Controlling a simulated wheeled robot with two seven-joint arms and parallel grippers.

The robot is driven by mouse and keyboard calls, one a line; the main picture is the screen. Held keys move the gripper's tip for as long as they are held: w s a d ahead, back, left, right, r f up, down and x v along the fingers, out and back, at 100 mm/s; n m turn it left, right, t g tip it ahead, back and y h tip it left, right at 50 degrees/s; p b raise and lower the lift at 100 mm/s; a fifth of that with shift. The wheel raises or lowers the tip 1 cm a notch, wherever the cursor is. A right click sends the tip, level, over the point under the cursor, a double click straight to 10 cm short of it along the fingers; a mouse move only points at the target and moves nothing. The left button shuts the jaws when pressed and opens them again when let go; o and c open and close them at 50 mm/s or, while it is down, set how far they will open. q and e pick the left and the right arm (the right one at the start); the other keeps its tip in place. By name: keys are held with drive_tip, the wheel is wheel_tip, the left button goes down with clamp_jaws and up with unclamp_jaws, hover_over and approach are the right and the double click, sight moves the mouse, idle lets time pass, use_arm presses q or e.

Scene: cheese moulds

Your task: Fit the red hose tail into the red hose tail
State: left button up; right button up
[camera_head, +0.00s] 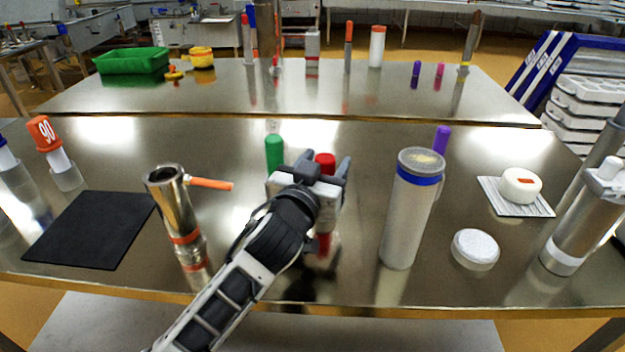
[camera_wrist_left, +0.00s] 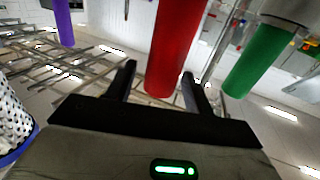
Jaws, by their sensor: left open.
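A red upright cylinder (camera_head: 325,162), seemingly the red hose tail, stands near the middle of the front table. My left gripper (camera_head: 322,170) is open, with its fingers on either side of it. In the left wrist view the red cylinder (camera_wrist_left: 174,45) rises between the two open fingers (camera_wrist_left: 158,72), with gaps visible beside it. More red shows below the gripper in the head view; I cannot tell whether it is the cylinder's lower part or its reflection. I cannot make out a second red hose tail. My right gripper is not in view.
A green cylinder (camera_head: 274,153) stands close left of the gripper. A white cylinder with a blue band (camera_head: 400,225) stands to its right, a purple one (camera_head: 441,139) behind that.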

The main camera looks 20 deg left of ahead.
use_arm(q)
drive_tip(key=s+b, duration=0.1)
drive_tip(key=s, duration=1)
drive_tip(key=shift+s+a, duration=0.2)
drive_tip(key=shift+s, duration=0.05)
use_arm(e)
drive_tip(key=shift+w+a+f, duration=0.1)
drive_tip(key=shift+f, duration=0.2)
